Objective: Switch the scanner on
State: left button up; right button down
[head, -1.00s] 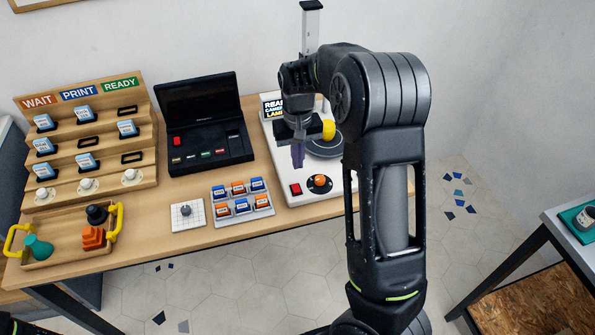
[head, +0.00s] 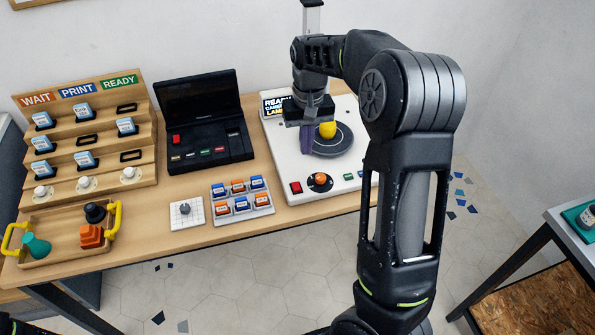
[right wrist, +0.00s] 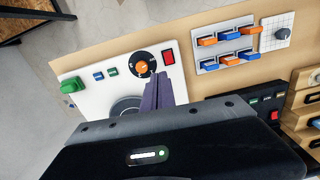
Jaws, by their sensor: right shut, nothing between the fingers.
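The scanner is a white board (head: 284,160) on the right part of the table, with a dark turntable (head: 345,140) bearing a yellow object (head: 327,131). A red switch (head: 296,188) and an orange knob on a black dial (head: 320,180) sit along its front edge. The right wrist view also shows the red switch (right wrist: 168,56) and the knob (right wrist: 143,67). My right gripper (head: 307,152) is shut and empty, its purple fingers pointing down above the board, behind the knob and switch. The fingers (right wrist: 157,80) show apart from the switch. My left gripper is out of view.
A sign (head: 272,105) reading READY, CAMERA, LAMP stands at the scanner's back. Small blue and green buttons (head: 348,177) lie right of the knob. Left of the scanner are a black laptop-like console (head: 205,135), a block rack (head: 265,208), a slotted stand and a tray.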

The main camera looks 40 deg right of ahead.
aim_at(297, 190)
jog(key=a, duration=0.1)
jog(key=a+r, duration=0.1)
jog(key=shift+a+b, duration=0.4)
jog(key=shift+f, duration=0.1)
notch_tip(297, 190, down, 14)
jog(key=shift+r+p, duration=0.1)
jog(key=shift+p, duration=1)
